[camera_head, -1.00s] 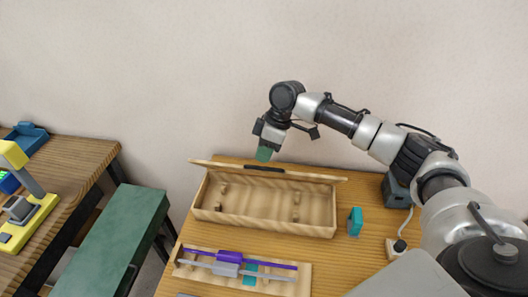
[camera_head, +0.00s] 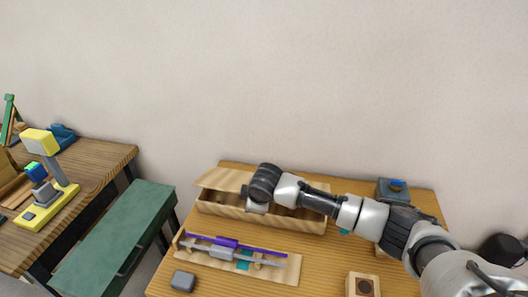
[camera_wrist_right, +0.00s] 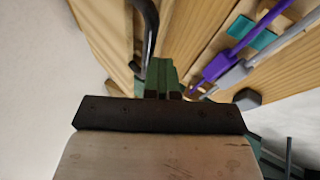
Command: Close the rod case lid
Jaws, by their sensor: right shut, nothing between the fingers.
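The wooden rod case (camera_head: 285,219) stands at the back of the table. Its lid (camera_head: 222,180) is tilted over the box, with a dark gap between it and the front wall at the left, so it is partly open. My right arm hides the lid's right part. My right gripper (camera_head: 257,208) is over the case's front left part; its green fingers (camera_wrist_right: 163,78) are shut and empty in the wrist view. I cannot tell whether they touch the lid. My left gripper is not in view.
In front of the case lies a wooden rack (camera_head: 285,272) with a purple rod (camera_head: 265,249) and a grey rod. A grey block (camera_head: 183,281) and a wooden block with a round hole (camera_head: 362,285) are near the front. A green bench (camera_head: 125,225) stands left.

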